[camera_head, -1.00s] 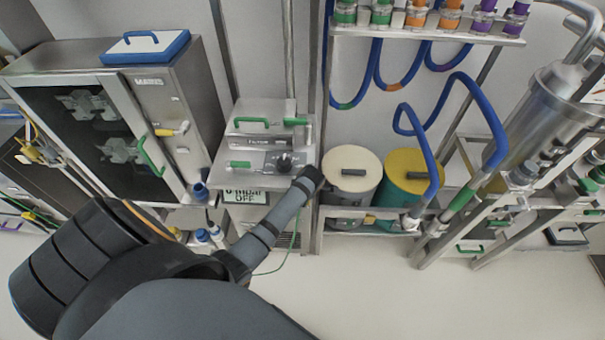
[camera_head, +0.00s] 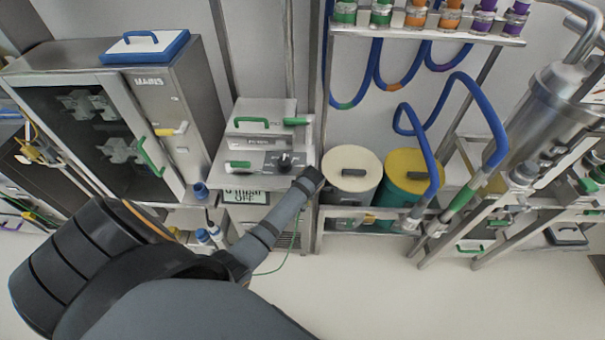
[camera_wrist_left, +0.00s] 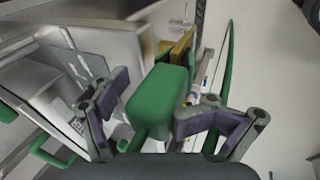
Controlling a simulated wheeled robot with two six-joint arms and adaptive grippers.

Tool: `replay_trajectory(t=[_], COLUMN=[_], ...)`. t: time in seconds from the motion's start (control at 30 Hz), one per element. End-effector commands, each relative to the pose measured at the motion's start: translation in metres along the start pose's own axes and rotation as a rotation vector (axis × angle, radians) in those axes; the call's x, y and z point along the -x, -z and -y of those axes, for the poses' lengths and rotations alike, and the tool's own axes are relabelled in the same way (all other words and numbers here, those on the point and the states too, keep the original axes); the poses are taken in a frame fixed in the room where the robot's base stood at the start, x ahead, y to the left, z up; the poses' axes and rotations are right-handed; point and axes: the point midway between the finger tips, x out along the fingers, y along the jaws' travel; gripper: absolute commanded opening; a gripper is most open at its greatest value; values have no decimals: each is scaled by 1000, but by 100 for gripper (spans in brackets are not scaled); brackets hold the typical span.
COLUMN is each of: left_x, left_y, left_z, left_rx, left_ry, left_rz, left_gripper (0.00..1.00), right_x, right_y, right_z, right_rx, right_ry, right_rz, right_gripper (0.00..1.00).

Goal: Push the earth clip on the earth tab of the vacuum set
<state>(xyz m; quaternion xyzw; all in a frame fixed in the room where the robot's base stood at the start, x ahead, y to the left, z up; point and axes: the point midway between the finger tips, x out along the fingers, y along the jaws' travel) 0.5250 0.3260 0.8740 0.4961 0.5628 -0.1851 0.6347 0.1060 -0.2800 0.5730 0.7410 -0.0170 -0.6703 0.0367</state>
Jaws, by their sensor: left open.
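In the left wrist view a green block-shaped grip (camera_wrist_left: 160,98), apparently the earth clip, stands between the fingers of my left gripper (camera_wrist_left: 150,108). The fingers are open, one on each side of it; I cannot tell whether either touches. A brass-coloured piece (camera_wrist_left: 181,48) shows just beyond the green grip, and whether the two are joined is unclear. The vacuum set (camera_head: 262,150) is the steel unit with a dark knob and an OFF display in the head view. My left arm reaches in front of its lower right side, hiding the clip and tab there. My right gripper is not in view.
A green cable (camera_head: 294,238) hangs below the unit and also shows in the wrist view (camera_wrist_left: 226,62). A white-lidded drum (camera_head: 351,166) and a yellow-lidded drum (camera_head: 412,170) stand close on the right. A steel cabinet (camera_head: 170,110) stands left. Floor in front is clear.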

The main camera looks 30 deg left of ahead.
Motion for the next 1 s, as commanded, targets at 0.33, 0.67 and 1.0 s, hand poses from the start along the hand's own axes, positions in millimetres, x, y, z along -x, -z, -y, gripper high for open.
replay_trajectory(t=[0.33, 0.67, 1.0], left_x=[1, 62, 118], left_y=[0, -1, 0], left_z=[0, 0, 0], left_rx=[0, 2, 1], left_ry=[-1, -4, -1], left_rz=[0, 4, 1], left_gripper=[79, 79, 79], right_x=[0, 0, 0], right_y=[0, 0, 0], right_z=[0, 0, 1], right_rx=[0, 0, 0], right_ry=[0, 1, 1], right_rz=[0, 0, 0], right_gripper=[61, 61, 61])
